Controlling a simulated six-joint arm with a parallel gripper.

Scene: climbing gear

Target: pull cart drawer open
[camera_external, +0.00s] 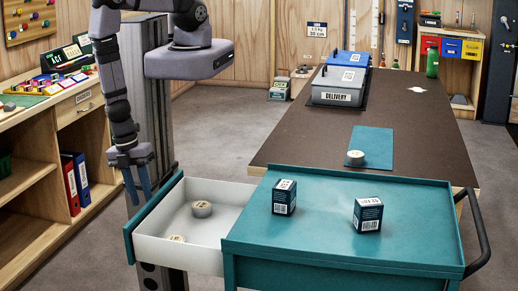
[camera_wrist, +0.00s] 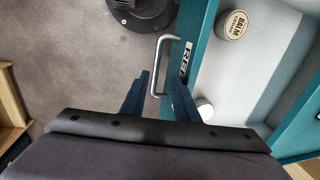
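The teal cart (camera_external: 335,220) stands at the front, with its drawer (camera_external: 195,225) well out to the left. The drawer has pale inner walls and a teal front (camera_external: 150,213). A silver bar handle (camera_wrist: 158,62) on that front shows in the wrist view. My gripper (camera_external: 138,190) points down at the drawer's front. In the wrist view, its blue fingers (camera_wrist: 158,88) are apart, with the handle end between them. I see a gap beside the handle; whether either finger touches it, I cannot tell.
Inside the drawer are a round balm tin (camera_wrist: 234,25) and another small round tin (camera_wrist: 204,108). Two dark boxes (camera_external: 284,197) (camera_external: 368,214) stand on the cart top. A long table (camera_external: 410,110) is behind the cart, and wooden shelves (camera_external: 45,160) stand at left.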

